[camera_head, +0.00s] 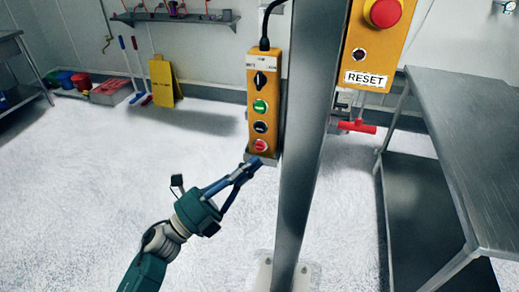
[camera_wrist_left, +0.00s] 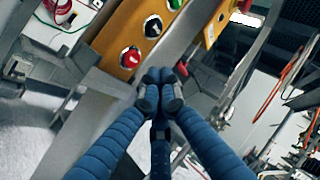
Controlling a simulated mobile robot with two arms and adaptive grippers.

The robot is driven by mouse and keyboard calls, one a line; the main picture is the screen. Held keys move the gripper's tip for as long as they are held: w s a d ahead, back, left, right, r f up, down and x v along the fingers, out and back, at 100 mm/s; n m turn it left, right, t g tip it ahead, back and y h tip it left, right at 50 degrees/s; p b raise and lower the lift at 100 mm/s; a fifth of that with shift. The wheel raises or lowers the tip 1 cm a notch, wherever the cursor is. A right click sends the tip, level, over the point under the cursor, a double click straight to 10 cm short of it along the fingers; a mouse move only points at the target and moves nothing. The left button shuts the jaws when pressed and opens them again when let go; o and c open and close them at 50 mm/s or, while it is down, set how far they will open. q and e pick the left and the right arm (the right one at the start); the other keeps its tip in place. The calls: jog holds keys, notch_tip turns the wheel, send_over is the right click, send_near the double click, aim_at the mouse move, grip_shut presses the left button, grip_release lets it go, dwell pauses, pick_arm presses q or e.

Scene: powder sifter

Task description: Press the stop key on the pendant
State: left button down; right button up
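The yellow pendant (camera_head: 262,100) stands upright against the grey post, with a black rotary switch on top, then a green key, a dark key and a red key (camera_head: 260,145) at the bottom. In the left wrist view the pendant (camera_wrist_left: 112,54) shows tilted, with the red key (camera_wrist_left: 130,57) nearest the fingertips. My left gripper (camera_head: 254,163) is just below the red key, by the pendant's lower end. In the left wrist view its fingertips (camera_wrist_left: 160,90) are together, with nothing seen between them. I cannot tell whether they touch the pendant. My right gripper is not in view.
The grey metal post (camera_head: 305,140) rises right beside the pendant. A yellow box marked RESET (camera_head: 375,45) with a red mushroom button (camera_head: 383,12) is to its right. A steel table (camera_head: 465,130) stands at the right.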

aim_at(260, 146)
pick_arm(q)
jog(key=shift+w+d, duration=0.2)
jog(key=shift+w, duration=0.3)
jog(key=shift+w+d, duration=0.15)
jog(key=shift+w, duration=0.3)
dwell(0.7)
jog(key=shift+b, duration=0.3)
jog(key=shift+w+d, duration=0.1)
jog(key=shift+w, duration=0.3)
